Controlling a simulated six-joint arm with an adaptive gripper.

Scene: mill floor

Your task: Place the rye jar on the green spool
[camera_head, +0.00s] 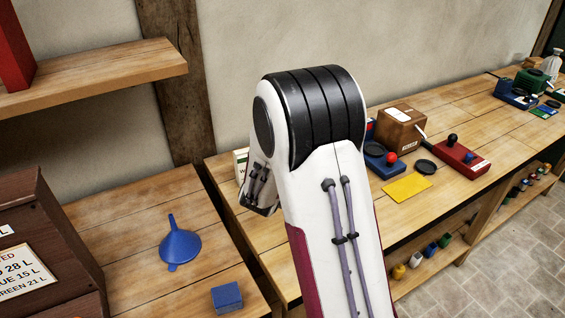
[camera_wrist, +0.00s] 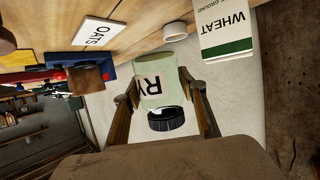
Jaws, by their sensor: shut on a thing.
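In the wrist view my gripper (camera_wrist: 160,84) is shut on the rye jar (camera_wrist: 152,93), one finger on each side. The jar has a pale body, a label reading "RY" and a black ribbed lid (camera_wrist: 166,121); it looks upside down in this picture. In the head view my arm hides the gripper and jar. I cannot identify the green spool for sure; a small green item (camera_head: 445,240) lies among coloured pieces on the lower shelf, too small to tell what it is.
The wrist view shows a wheat carton (camera_wrist: 226,30), a white round piece (camera_wrist: 175,34) and an "OATS" card (camera_wrist: 97,32). On the bench are a brown box (camera_head: 401,128), a red device (camera_head: 462,160) and a yellow sheet (camera_head: 407,188). A blue funnel (camera_head: 180,245) and blue block (camera_head: 227,297) stand left.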

